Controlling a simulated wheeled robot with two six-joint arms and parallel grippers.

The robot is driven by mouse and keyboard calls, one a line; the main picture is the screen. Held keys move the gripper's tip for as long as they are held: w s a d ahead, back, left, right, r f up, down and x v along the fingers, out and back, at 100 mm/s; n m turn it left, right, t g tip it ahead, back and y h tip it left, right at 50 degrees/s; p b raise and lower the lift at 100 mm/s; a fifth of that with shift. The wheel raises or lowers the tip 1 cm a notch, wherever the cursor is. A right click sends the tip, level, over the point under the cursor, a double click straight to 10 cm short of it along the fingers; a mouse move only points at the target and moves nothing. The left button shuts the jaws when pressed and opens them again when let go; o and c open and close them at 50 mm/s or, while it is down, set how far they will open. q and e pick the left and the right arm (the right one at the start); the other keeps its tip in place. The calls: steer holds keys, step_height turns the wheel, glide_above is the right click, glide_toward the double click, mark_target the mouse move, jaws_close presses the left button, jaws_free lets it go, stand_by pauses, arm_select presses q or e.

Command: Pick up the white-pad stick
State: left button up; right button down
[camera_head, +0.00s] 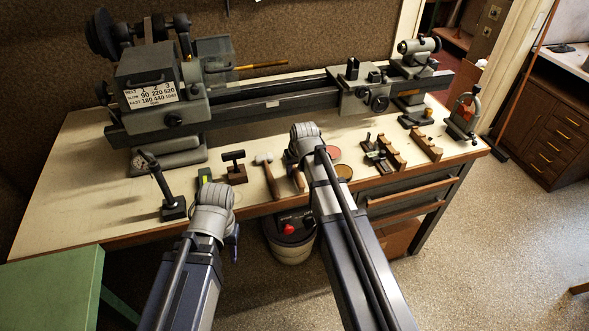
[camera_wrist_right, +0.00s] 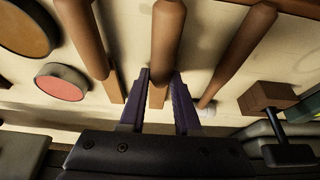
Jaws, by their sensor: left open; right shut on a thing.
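In the right wrist view, several wooden sticks and handles lie side by side. My right gripper (camera_wrist_right: 163,84) is shut on the middle wooden stick (camera_wrist_right: 166,40), which runs between its purple fingers. Another wooden stick (camera_wrist_right: 84,38) is to its left. I cannot see a white pad on either stick, so I cannot tell which is the white-pad stick. In the head view, my right wrist (camera_head: 306,138) hides most of the gripper over the bench front. My left gripper (camera_head: 234,243) is open, low at the bench's front edge, largely hidden by its wrist.
A white-headed mallet (camera_head: 270,176) lies left of my right gripper. A dark block tool (camera_head: 235,169) stands further left. Red (camera_wrist_right: 61,83) and tan (camera_wrist_right: 28,27) round tins are beside the sticks. The lathe (camera_head: 270,94) spans the back; wooden blocks (camera_head: 426,145) lie right.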

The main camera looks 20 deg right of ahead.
mark_target(295, 168)
step_height(295, 168, up, 10)
steer(key=p, duration=0.9)
steer(key=shift+f, duration=0.2)
steer(key=c, duration=1.2)
jaws_free()
jaws_close()
